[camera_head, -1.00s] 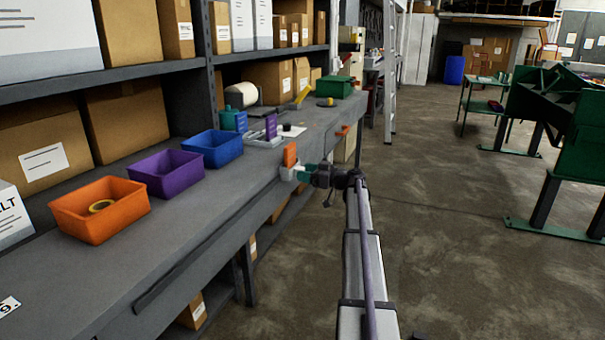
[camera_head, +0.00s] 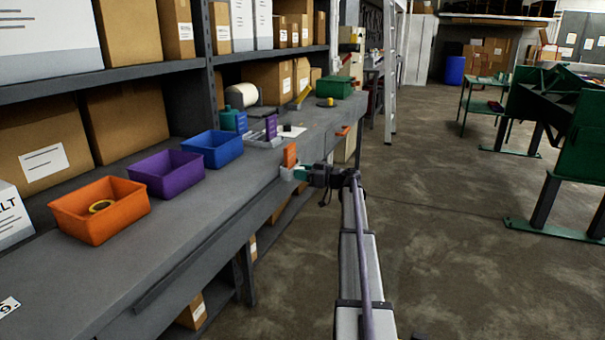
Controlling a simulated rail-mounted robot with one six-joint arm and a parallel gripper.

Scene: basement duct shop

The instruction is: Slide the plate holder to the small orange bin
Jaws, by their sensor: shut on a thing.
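The plate holder (camera_head: 287,173) looks like a small pale grey holder with an orange plate (camera_head: 290,155) standing upright in it. It is at the front edge of the grey bench, in the middle of the view. My gripper (camera_head: 299,173) reaches it from the right and is shut on it; the fingers are small and partly hidden. I cannot tell whether the holder touches the bench top. The small orange bin (camera_head: 122,222) stands on the bench at the left, well apart from the holder, with a yellow ring (camera_head: 101,206) inside.
A purple bin (camera_head: 168,190) and a blue bin (camera_head: 221,163) stand in a row behind the orange bin. The bench front strip between holder and orange bin is clear.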

